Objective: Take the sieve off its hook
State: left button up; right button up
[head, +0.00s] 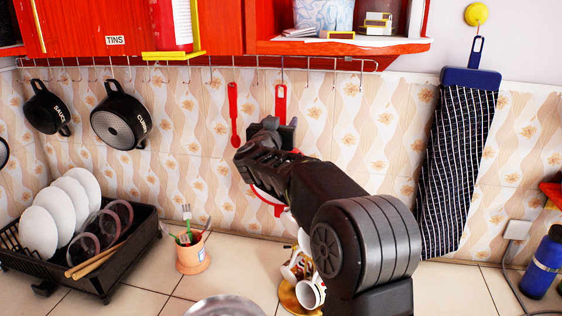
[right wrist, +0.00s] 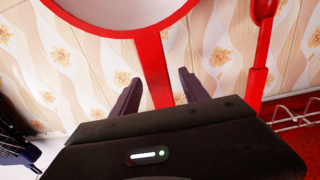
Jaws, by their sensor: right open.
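The red sieve hangs from the rail, its handle (head: 280,98) showing above my right gripper (head: 279,127) in the head view. Part of its rim shows below my arm. In the right wrist view the sieve (right wrist: 152,62) has a red rim around a pale mesh, and its flat handle runs down between the two fingers of my right gripper (right wrist: 160,90). The gripper is open, with a finger to each side of the handle in the picture. The wrist hides the handle's end in that view. My left gripper is not in view.
A red spoon (head: 234,115) hangs just left of the sieve. Two dark pans (head: 120,115) hang further left on the rail (head: 200,66). Below stand a dish rack (head: 135,235), a utensil cup (head: 192,258) and several mugs (head: 311,292).

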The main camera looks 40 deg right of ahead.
jog(key=shift+c, duration=0.4)
grip_shut()
dwell(0.5)
dwell(0.9)
